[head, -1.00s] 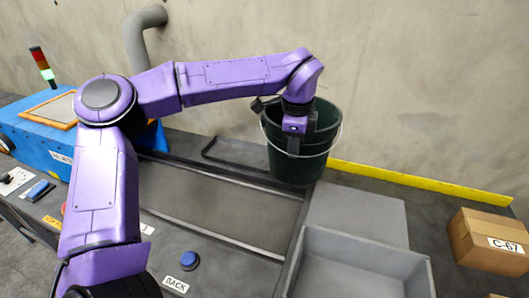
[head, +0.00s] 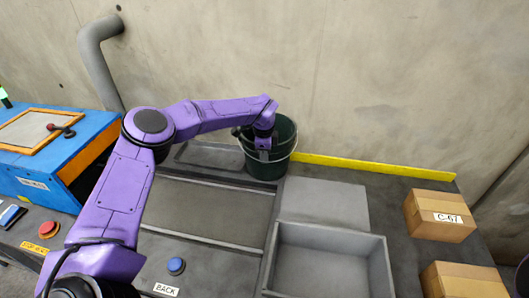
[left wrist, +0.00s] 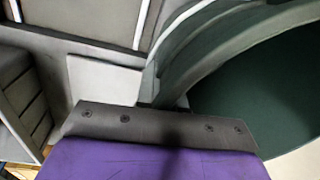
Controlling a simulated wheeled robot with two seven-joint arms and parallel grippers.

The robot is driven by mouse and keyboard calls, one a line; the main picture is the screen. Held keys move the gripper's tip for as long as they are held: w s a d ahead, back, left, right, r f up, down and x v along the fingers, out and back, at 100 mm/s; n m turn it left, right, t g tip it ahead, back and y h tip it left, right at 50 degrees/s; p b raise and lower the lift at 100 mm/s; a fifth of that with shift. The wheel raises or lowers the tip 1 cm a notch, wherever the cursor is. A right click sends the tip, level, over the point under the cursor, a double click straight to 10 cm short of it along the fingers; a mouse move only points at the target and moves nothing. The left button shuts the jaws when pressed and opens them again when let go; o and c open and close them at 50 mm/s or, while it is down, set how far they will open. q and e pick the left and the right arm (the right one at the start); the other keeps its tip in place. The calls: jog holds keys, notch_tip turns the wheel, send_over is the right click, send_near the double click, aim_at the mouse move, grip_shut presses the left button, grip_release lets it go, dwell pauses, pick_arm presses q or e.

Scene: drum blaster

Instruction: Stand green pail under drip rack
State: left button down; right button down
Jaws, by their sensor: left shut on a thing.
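The green pail (head: 268,168) is dark green with a thin wire handle. It is upright at the back of the bench, at the right end of a dark low frame (head: 190,160). My left gripper (head: 263,143) is shut on the pail's near rim, pointing down. In the left wrist view the pail's rim and dark inside (left wrist: 265,90) fill the right side, close to the gripper. I cannot tell whether the pail's base touches the surface. I cannot make out a drip rack for certain. My right gripper is out of view.
An open grey bin (head: 330,262) and a flat grey panel (head: 325,203) are right of the recessed bench bed (head: 205,210). Cartons (head: 438,228) stand far right. A blue machine (head: 60,165) is at left, and a grey pipe (head: 100,65) runs along the wall.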

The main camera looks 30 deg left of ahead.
pick_arm(q)
jog(key=shift+f+b, duration=0.15)
jog(key=shift+b, duration=0.2)
jog(key=c, duration=1.3)
grip_release()
jog(key=shift+o, duration=0.2)
